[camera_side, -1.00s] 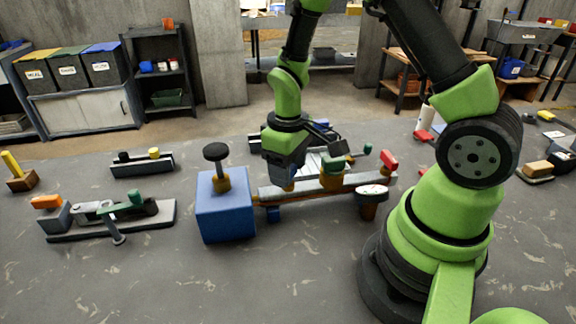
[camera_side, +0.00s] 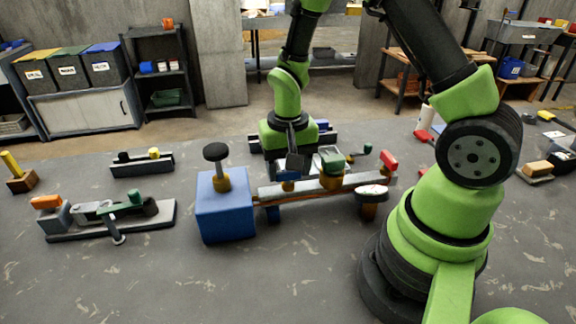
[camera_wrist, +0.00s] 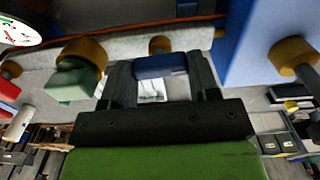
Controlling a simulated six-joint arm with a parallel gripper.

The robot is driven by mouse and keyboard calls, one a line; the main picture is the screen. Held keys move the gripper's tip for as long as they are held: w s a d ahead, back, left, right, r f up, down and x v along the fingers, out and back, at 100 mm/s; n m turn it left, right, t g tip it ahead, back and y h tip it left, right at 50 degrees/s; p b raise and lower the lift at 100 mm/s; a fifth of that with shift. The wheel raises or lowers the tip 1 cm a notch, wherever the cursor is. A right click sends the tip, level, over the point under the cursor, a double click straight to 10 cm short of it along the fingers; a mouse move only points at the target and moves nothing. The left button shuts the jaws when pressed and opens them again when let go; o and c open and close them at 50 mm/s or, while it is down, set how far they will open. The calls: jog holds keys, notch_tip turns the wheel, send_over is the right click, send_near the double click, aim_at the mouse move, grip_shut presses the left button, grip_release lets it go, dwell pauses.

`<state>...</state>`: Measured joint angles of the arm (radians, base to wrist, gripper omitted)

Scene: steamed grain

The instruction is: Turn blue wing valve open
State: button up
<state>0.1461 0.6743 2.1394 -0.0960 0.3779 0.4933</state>
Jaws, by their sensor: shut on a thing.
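The blue wing valve (camera_side: 288,175) sits on the grey pipe (camera_side: 330,186) just right of the blue box (camera_side: 225,212). My gripper (camera_side: 293,168) points down over it and is shut on its blue wing. In the wrist view, the blue wing (camera_wrist: 160,66) lies between my two fingers (camera_wrist: 161,82), its long side running roughly along the pipe. Its brass stem (camera_wrist: 160,44) shows just beyond. In the side view, my fingers partly hide the wing.
A green valve (camera_side: 331,161) stands close right of my gripper, also visible in the wrist view (camera_wrist: 72,84). Farther right are a red handle (camera_side: 389,160) and a white gauge (camera_side: 371,192). A black knob (camera_side: 215,151) rises from the blue box. The front tabletop is clear.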

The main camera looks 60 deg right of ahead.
jog(key=shift+m, duration=0.4)
jog(key=o, duration=0.9)
notch_tip(320, 180, up, 10)
dwell(0.4)
jog(key=s+a+r+n+t, duration=0.1)
jog(key=s+a+r+t, duration=0.1)
jog(key=s+r, duration=0.2)
jog(key=s+a+r+n+t+y, duration=0.1)
jog(key=s+a+r+n+t, duration=0.1)
jog(key=s+r, duration=0.2)
jog(key=s+a+r+n+t+y, duration=0.1)
jog(key=s+a+r+n+t, duration=0.1)
jog(key=s+r+t, duration=0.1)
jog(key=shift+s+a+r, duration=0.35)
jog(key=shift+s+r, duration=0.25)
jog(key=shift+r, duration=0.15)
